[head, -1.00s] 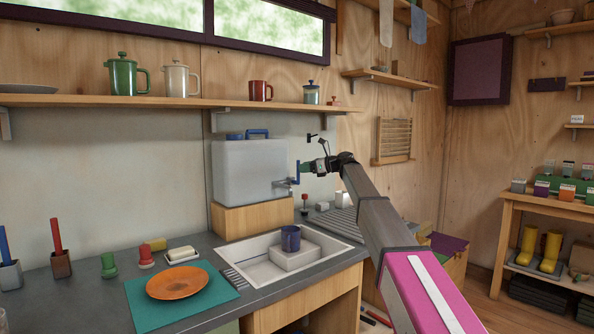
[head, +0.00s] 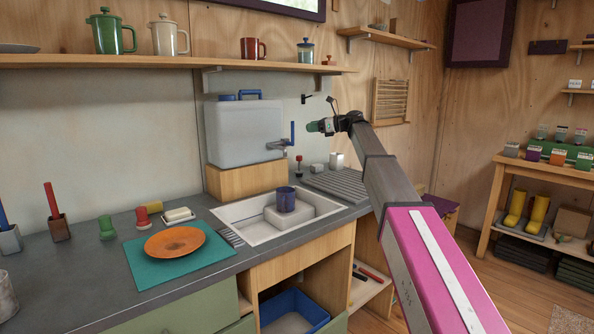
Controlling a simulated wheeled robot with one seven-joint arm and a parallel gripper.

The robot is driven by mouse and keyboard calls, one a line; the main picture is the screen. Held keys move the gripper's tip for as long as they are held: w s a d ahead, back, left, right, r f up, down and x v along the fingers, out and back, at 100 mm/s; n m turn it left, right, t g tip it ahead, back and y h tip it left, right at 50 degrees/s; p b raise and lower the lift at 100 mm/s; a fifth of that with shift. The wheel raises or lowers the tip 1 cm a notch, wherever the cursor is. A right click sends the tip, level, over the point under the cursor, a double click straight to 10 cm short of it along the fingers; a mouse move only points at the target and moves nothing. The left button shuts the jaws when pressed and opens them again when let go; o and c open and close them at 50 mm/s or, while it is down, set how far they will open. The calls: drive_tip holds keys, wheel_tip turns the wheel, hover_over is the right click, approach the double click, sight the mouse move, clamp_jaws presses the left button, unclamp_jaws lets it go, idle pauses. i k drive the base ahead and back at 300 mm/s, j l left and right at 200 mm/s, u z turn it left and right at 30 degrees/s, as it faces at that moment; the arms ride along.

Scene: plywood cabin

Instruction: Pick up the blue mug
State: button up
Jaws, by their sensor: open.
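The blue mug (head: 285,199) stands upright on a pale block (head: 300,218) inside the white sink (head: 258,232) set in the counter. My gripper (head: 312,127) is above and to the right of the mug, near the tap of the water container, well apart from the mug. It looks small and is seen from the side. The mug's handle is hard to make out in this view.
A water container (head: 245,130) with a tap (head: 282,144) stands on a wooden box behind the sink. A ridged drainboard (head: 345,185) lies to the right. An orange plate (head: 174,242) on a teal mat (head: 203,268) lies left. A shelf (head: 130,61) runs above.

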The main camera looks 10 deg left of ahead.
sight(285, 196)
drive_tip(key=l, duration=0.75)
drive_tip(key=k+l, duration=0.1)
drive_tip(key=l, duration=0.65)
